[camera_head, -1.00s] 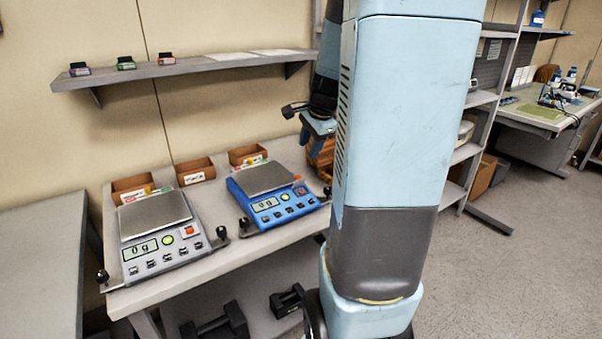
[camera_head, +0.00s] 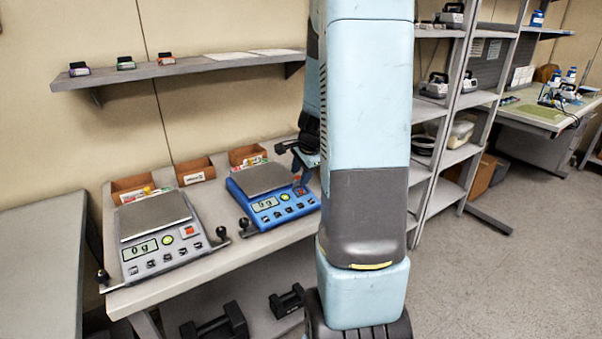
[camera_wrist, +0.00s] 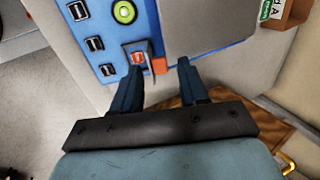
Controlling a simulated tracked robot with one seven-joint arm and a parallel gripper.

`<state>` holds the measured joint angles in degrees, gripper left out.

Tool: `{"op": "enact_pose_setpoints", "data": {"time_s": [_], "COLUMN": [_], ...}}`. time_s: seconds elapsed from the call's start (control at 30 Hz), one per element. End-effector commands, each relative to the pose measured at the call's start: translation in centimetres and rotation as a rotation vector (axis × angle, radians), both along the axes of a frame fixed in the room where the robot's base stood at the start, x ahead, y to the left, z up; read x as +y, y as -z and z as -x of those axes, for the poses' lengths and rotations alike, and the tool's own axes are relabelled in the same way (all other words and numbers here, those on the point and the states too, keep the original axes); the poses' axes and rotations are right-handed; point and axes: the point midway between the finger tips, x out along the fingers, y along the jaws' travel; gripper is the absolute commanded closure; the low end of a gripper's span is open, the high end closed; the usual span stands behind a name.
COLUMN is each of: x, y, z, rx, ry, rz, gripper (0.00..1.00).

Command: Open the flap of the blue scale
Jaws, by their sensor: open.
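The blue scale (camera_head: 235,186) stands on the bench, its display reading 0 g. In the wrist view its blue panel (camera_wrist: 112,72) fills the top left, with a green round button, dark switches and the grey plate. My gripper (camera_wrist: 160,72) is open, with one fingertip on each side of the tab; contact cannot be told. In the head view my gripper (camera_head: 301,176) is at the scale's right side, partly hidden by my arm.
A grey scale (camera_head: 150,262) stands to the left on the same bench. Cardboard boxes (camera_head: 196,170) line the bench's back. A wall shelf (camera_head: 200,62) hangs above.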

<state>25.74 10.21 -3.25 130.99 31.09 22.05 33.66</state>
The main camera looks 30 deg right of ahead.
Motion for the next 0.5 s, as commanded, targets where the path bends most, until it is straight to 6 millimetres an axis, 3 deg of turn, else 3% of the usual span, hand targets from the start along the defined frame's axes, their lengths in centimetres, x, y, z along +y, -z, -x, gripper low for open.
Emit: {"op": "enact_pose_setpoints", "data": {"time_s": [0.2,0.5], "x": [0.01,0.01], "y": [0.02,0.01], "z": [-0.01,-0.01], "rx": [0.000,0.000], "ry": [0.000,0.000], "rz": [0.000,0.000], "gripper": [0.56,0.84]}}
